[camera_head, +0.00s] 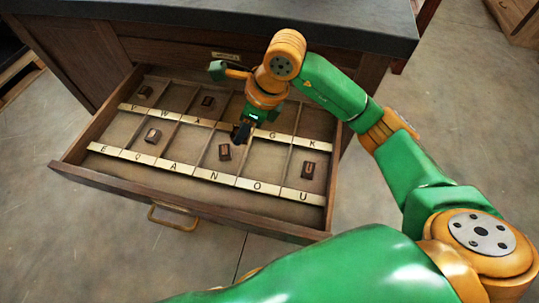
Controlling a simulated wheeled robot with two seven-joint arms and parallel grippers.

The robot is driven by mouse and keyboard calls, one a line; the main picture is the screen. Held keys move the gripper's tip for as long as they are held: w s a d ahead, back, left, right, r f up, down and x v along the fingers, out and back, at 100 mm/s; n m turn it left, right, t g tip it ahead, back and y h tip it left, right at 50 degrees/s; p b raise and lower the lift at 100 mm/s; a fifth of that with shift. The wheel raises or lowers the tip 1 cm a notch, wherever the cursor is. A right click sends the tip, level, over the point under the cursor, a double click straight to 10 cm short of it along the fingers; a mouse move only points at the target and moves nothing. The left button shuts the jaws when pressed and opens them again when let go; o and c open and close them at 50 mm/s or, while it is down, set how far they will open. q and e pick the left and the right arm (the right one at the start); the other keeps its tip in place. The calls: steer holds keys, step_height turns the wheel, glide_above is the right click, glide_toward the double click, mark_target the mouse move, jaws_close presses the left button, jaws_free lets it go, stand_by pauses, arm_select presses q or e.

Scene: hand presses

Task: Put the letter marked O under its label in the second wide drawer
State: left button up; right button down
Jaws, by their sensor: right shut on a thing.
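The wide drawer (180,205) is pulled open, with two rows of compartments and white label strips. The O label (256,185) is on the front strip, between N and U. The compartment behind the O label (265,162) looks empty. My right gripper (242,132) points down over the drawer near the back strip, behind the N and O compartments. It is shut on a small dark letter block, mostly hidden by the fingers; its mark cannot be read. My left gripper is not in view.
Small dark letter blocks lie behind the Q label (153,135), the N label (225,152) and the U label (308,169). Two more lie in the back row (147,91) (208,102). The dark cabinet top (330,25) overhangs behind. Thin dividers separate the compartments.

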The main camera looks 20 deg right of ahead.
glide_above(263, 163)
steer(key=d, duration=0.1)
steer(key=f, duration=0.6)
steer(key=shift+s+d+f+b, duration=0.15)
steer(key=shift+s+b, duration=0.15)
steer(key=shift+s, duration=0.1)
step_height(263, 163, down, 3)
steer(key=shift+r, duration=0.15)
steer(key=shift+f, duration=0.25)
steer(key=c, duration=0.5)
jaws_free()
steer(key=shift+r, duration=0.1)
steer(key=shift+c, duration=0.2)
steer(key=shift+r, duration=0.1)
